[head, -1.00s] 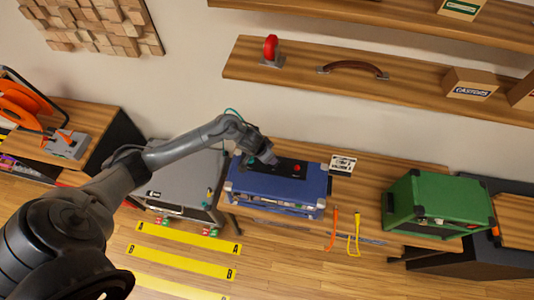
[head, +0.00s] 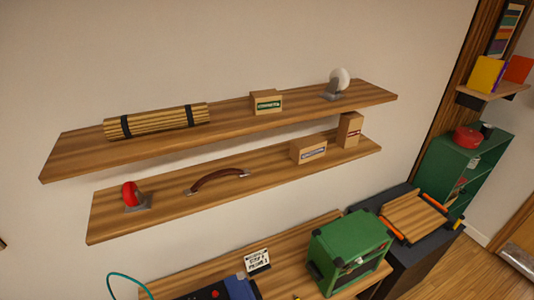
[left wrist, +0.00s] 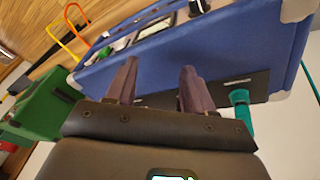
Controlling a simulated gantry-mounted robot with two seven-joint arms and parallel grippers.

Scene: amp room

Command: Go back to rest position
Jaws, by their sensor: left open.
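My left gripper (left wrist: 155,85) is open in the left wrist view, its two fingers apart with nothing seen between them. A teal cable plug (left wrist: 240,100) is in the panel to the right of the fingers. In the head view the blue amp (head: 240,289) shows only in part at the bottom edge, with the teal cable (head: 125,276) arching beside it. My left arm and my right gripper are not in the head view.
A green amp (head: 350,250) stands right of the blue one on the wooden bench (head: 205,271). Two wall shelves (head: 75,160) above hold boxes, casters and a brown handle (head: 217,178). A green cabinet (head: 445,165) is at the right. Orange and yellow hooked straps (left wrist: 72,40) show in the wrist view.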

